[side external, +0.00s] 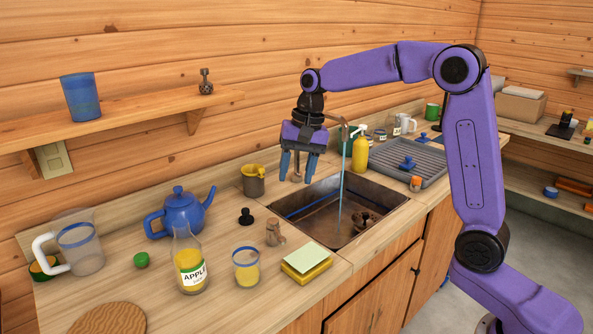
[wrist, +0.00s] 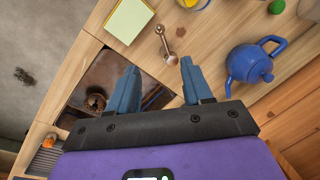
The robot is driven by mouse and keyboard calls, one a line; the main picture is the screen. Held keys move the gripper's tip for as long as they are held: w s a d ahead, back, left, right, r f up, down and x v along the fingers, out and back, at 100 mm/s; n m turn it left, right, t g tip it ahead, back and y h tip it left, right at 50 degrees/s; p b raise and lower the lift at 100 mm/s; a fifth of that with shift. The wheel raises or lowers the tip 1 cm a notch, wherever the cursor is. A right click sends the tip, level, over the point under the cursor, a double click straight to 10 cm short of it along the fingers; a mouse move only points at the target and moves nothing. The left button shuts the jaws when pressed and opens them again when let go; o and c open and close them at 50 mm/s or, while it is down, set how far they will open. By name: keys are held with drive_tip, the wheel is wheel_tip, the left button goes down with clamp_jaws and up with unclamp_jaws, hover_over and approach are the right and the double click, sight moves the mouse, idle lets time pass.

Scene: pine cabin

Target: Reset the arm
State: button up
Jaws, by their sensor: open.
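My gripper (side external: 298,168) hangs from the purple arm above the back left of the sink (side external: 327,241), with its blue fingers pointing down. The fingers are apart with nothing between them. In the wrist view my gripper (wrist: 158,80) is also open and empty, with the counter and part of the sink below it. A stream of water runs from the tap (side external: 345,132) into the sink.
A shelf (side external: 130,112) juts out at the back left.

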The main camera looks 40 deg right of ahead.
drive_tip(key=s+a+f+n+g+h, duration=0.1)
drive_tip(key=s+a+f+n, duration=0.1)
drive_tip(key=s+n, duration=0.75)
drive_tip(key=s+a+f+n, duration=0.2)
drive_tip(key=s+n, duration=0.2)
drive_tip(key=s, duration=1.1)
drive_tip(key=s+d+f+n, duration=0.1)
drive_tip(key=s+d+n, duration=0.1)
drive_tip(key=s, duration=0.3)
drive_tip(key=s+d+f+n, duration=0.2)
drive_tip(key=s+n, duration=0.2)
drive_tip(key=s, duration=0.1)
drive_tip(key=shift+s+f, duration=0.15)
drive_tip(key=shift+f, duration=0.1)
drive_tip(key=o, duration=0.9)
drive_tip(key=shift+o, duration=0.2)
